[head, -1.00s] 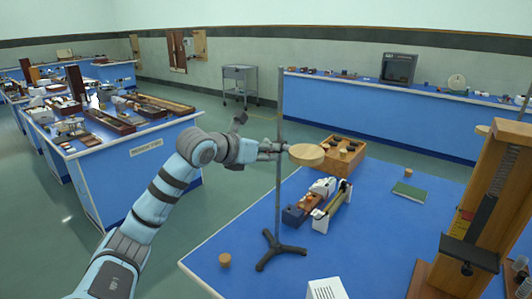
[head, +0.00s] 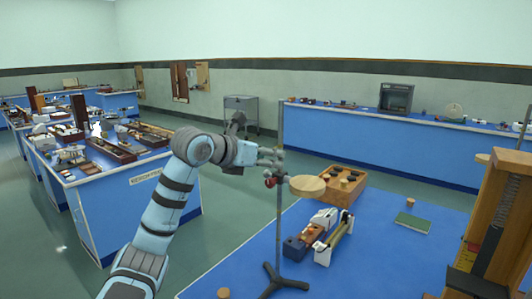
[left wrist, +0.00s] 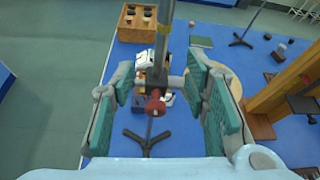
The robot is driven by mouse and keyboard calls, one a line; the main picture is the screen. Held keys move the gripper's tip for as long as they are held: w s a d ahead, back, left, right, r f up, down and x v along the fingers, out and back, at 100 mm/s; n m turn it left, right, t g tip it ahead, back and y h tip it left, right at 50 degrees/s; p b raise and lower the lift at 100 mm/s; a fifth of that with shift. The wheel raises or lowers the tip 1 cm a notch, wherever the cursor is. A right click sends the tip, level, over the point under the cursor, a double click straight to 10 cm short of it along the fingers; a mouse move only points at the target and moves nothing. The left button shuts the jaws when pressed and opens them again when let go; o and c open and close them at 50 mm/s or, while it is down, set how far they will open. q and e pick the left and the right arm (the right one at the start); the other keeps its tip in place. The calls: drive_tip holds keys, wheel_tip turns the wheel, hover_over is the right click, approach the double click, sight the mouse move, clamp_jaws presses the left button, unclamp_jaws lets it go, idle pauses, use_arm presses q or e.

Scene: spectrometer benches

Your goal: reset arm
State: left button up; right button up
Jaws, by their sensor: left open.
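My left gripper (head: 268,158) is open and empty, beside the upright rod of a retort stand (head: 279,235). In the left wrist view the spread teal-padded fingers (left wrist: 160,92) lie on either side of the rod and its red-knobbed clamp (left wrist: 155,103); whether they touch is not clear. In the head view the clamp (head: 271,182) shows just below the fingers, and a round wooden disc (head: 308,187) sits to its right. The stand is upright on its dark tripod base (left wrist: 146,140). My right gripper is in neither view.
The blue bench (head: 375,250) holds a wooden box of parts (head: 340,184), a small instrument (head: 322,236), a green book (head: 412,223) and a tall wooden frame (head: 497,215) at the right. Another bench (head: 130,195) with apparatus stands at the left. Open floor lies between them.

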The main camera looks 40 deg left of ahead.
use_arm(q)
wheel_tip(320, 180, up, 3)
drive_tip(key=shift+d+r, duration=0.1)
drive_tip(key=shift+r, duration=0.1)
